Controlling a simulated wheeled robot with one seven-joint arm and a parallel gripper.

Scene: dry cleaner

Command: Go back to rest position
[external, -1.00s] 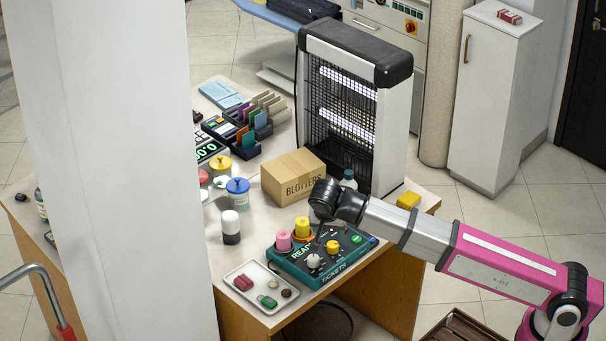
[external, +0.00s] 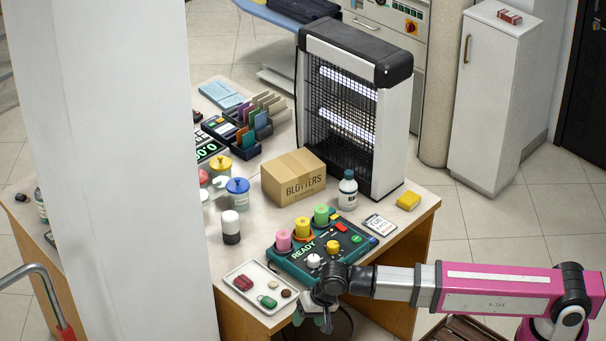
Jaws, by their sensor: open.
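My gripper (external: 322,319) is at the end of my pink and grey arm, low at the front edge of the desk, beside the near corner of the teal ticket device. Its dark fingers point down and look empty. The teal device (external: 290,268) shows "READY" and carries pink, yellow and green cylinders, a white knob and a yellow knob. My wrist covers part of its front right side.
A white tray (external: 240,294) with small items lies left of my gripper. A white pillar (external: 120,170) hides the desk's left part. Open floor lies right.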

